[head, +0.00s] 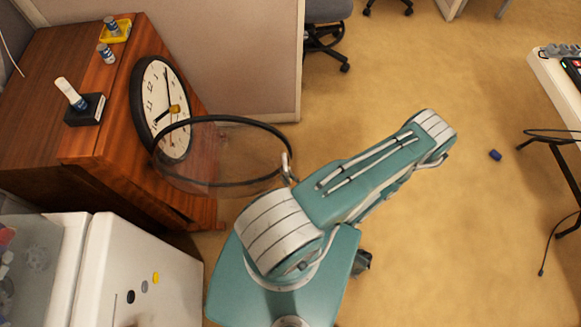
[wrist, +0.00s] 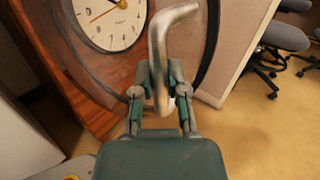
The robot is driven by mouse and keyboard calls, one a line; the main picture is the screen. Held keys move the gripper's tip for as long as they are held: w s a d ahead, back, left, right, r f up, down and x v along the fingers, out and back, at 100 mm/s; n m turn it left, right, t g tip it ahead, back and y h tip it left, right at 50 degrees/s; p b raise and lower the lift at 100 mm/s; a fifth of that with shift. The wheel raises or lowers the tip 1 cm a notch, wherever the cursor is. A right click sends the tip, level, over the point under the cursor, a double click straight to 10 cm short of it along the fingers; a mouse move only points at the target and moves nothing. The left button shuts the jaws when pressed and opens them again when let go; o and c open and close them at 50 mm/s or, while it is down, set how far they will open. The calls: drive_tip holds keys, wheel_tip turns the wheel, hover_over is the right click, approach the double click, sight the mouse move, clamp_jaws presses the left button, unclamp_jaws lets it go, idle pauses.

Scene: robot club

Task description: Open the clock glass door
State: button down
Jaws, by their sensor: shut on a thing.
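The clock (head: 161,107) has a white face and black rim and is set in the front of a brown wooden cabinet. Its round glass door (head: 224,156), with a dark rim, stands swung out from the face in the head view. A curved metal handle (wrist: 163,50) is on the door's rim; it also shows in the head view (head: 287,167). My gripper (wrist: 164,98) is shut on this handle, with a finger on each side. In the head view my arm hides most of the gripper. The clock face (wrist: 112,22) shows at the upper left of the wrist view.
A wooden cabinet top (head: 45,105) holds a yellow tray (head: 115,32), small cans and a black stand (head: 86,109). A white cabinet (head: 150,275) stands at the lower left. A partition (head: 235,60) rises behind the door. Open carpet lies to the right, with a small blue object (head: 495,155).

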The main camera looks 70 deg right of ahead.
drive_tip(key=shift+a, duration=0.25)
drive_tip(key=c, duration=0.9)
unclamp_jaws()
drive_tip(key=shift+a, duration=0.1)
drive_tip(key=shift+s, duration=0.1)
drive_tip(key=shift+s+a, duration=0.15)
drive_tip(key=shift+s, duration=0.35)
drive_tip(key=v, duration=0.6)
drive_tip(key=shift+s+a+f, duration=0.1)
drive_tip(key=shift+a+f, duration=0.05)
drive_tip(key=shift+a, duration=0.05)
